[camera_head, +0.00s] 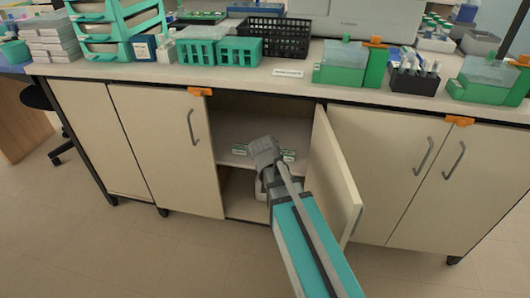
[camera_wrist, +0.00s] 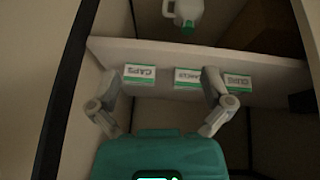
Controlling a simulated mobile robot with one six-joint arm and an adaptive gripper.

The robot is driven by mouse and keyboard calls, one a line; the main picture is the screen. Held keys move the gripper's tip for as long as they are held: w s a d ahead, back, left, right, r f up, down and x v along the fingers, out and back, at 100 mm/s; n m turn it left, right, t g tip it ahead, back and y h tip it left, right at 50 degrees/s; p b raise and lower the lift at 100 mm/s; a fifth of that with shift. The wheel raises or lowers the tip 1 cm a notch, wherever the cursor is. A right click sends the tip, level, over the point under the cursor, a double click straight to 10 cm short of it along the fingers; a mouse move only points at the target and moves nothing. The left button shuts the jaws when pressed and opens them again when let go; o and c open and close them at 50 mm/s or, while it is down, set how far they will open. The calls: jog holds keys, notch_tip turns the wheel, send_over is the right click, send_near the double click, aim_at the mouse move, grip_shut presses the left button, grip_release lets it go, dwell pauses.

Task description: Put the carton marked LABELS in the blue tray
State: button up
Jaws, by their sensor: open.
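Three small white and green cartons stand in a row on the cabinet shelf. The wrist view is upside down: the left carton (camera_wrist: 139,75) seems to read CAPS, the middle carton (camera_wrist: 187,78) and right carton (camera_wrist: 238,82) are hard to read. I cannot tell for sure which is LABELS. In the head view one carton (camera_head: 240,149) shows left of my gripper (camera_head: 263,148) and part of another (camera_head: 288,156) right of it. My gripper (camera_wrist: 160,98) is open and empty before the row, the middle carton between its fingers. No blue tray is clearly visible.
An open cabinet door (camera_head: 336,180) stands close to the right of my arm. A white jug (camera_wrist: 186,12) with a green cap is below the shelf (camera_wrist: 250,62). The counter (camera_head: 240,74) above holds racks and boxes. A blue surface (camera_head: 12,68) shows at the far left.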

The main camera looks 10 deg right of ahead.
jog(key=w+a+r+m+t, duration=0.1)
jog(key=w+a+r+t, duration=0.1)
jog(key=w, duration=0.7)
notch_tip(320, 180, up, 2)
jog(key=shift+a+t+h, duration=0.4)
jog(key=shift+t, duration=0.4)
jog(key=shift+w+f, duration=0.1)
jog(key=shift+b+x, duration=2.9)
jog(key=shift+x, duration=1.3)
jog(key=shift+w+d+f, duration=0.1)
jog(key=shift+b+x, duration=1.85)
jog(key=shift+x, duration=0.6)
